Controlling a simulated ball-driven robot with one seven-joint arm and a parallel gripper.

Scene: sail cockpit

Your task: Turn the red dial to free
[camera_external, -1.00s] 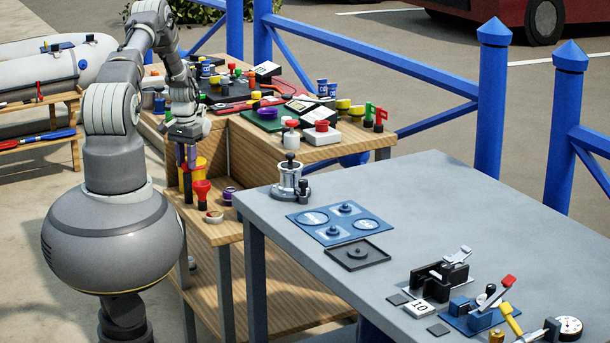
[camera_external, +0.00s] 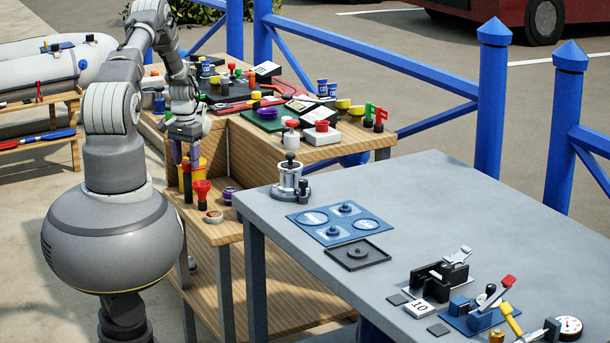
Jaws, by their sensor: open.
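My gripper (camera_external: 187,160) hangs at the left end of the wooden bench, pointing down, with its jaws open. Just below it are a red funnel-shaped piece (camera_external: 202,187) and a dark upright post with a red top. A round red knob on a white block (camera_external: 322,128) sits on the upper bench to the right, well apart from my gripper. A smaller red-topped white cylinder (camera_external: 291,134) stands beside it. Which red piece is the dial, and any marking for free, I cannot tell at this size. Nothing shows held in the jaws.
The wooden bench (camera_external: 222,236) has a raised upper level crowded with small items. A grey table (camera_external: 430,200) at the right holds a blue plate (camera_external: 340,222), a metal pot (camera_external: 290,180) and several levers. A blue fence (camera_external: 494,120) runs behind.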

